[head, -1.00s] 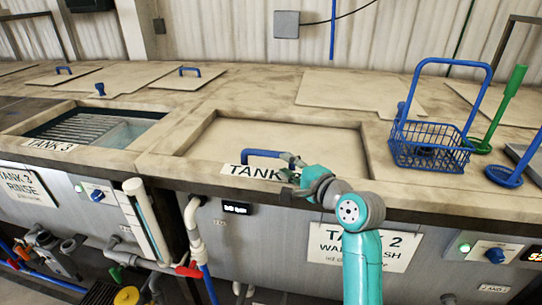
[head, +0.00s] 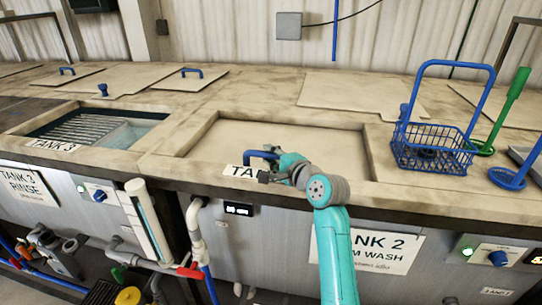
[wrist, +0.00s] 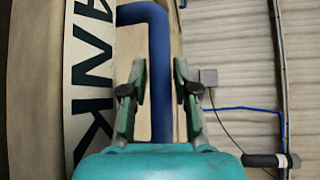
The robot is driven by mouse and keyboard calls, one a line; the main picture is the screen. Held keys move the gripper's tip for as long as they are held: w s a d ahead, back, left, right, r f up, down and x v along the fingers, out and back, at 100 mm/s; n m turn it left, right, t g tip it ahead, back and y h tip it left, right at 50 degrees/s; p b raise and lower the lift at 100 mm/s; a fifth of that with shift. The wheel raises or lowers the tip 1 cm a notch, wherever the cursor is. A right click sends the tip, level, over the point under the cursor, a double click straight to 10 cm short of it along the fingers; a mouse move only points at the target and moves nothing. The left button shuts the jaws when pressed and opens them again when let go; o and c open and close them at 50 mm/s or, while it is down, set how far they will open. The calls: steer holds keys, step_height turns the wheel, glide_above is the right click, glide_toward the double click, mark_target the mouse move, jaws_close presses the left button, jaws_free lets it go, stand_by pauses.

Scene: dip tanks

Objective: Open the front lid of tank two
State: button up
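The front lid of tank two (head: 300,140) is a beige panel lying flat and closed in its recess in the head view. Its blue handle (head: 262,154) stands at the lid's front left and is partly hidden by my gripper (head: 272,166). In the wrist view the handle (wrist: 161,75) runs between the two fingers of my gripper (wrist: 160,68). The fingers are apart, one on each side of the handle, with narrow gaps showing. A white label (head: 240,171) at the front edge is partly covered by my gripper.
A blue wire basket (head: 432,150) stands on the deck to the right, with a green-handled tool (head: 508,100) beside it. An open tank (head: 95,128) lies to the left. Pipes (head: 195,220) and a control panel (head: 490,250) are on the front face.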

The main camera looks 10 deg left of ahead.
jaws_close()
steer(key=w, duration=0.9)
steer(key=shift+d, duration=0.15)
steer(key=shift+o, duration=1.3)
jaws_free()
steer(key=shift+s, duration=0.1)
steer(key=v, duration=1.2)
steer(key=shift+f, duration=0.1)
